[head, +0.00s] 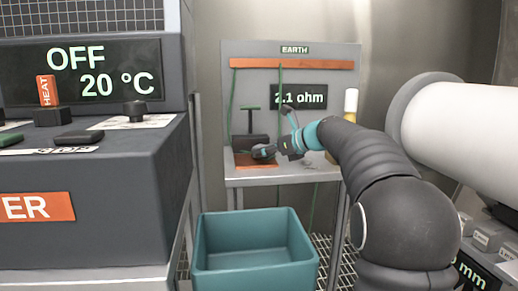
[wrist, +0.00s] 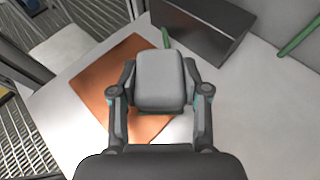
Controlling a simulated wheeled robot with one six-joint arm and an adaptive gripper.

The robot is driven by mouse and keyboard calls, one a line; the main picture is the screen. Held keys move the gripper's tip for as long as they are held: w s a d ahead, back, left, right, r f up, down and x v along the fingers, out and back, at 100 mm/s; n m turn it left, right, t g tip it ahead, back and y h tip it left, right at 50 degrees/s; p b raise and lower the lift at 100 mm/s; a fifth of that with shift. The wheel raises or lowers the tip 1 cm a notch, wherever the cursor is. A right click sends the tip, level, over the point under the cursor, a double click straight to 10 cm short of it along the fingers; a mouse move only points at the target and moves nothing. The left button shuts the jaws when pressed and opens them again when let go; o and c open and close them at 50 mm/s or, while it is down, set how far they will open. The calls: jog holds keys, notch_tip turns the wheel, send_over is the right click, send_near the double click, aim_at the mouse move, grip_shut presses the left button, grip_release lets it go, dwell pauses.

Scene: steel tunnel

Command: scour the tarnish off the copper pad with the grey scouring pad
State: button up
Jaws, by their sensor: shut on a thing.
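My gripper (wrist: 160,95) is shut on the grey scouring pad (wrist: 160,78), a light grey block between its two fingers in the wrist view. The copper pad (wrist: 108,80) lies flat on the white bench under it, orange-brown with darker patches. The scouring pad hides part of the copper pad, so I cannot tell whether the two touch. In the head view my gripper (head: 264,152) is low over the bench at the copper pad (head: 254,166). The meter display (head: 300,97) behind reads 2.1 ohm.
A copper bar (head: 290,64) with green cables crosses the EARTH panel. A teal bin (head: 255,270) stands in front of the bench.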

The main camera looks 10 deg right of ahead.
jog(key=shift+d+r+p, duration=0.1)
jog(key=shift+d+p, duration=0.3)
jog(key=shift+d, duration=0.75)
jog(key=shift+r, duration=3.95)
jog(key=shift+a, duration=0.15)
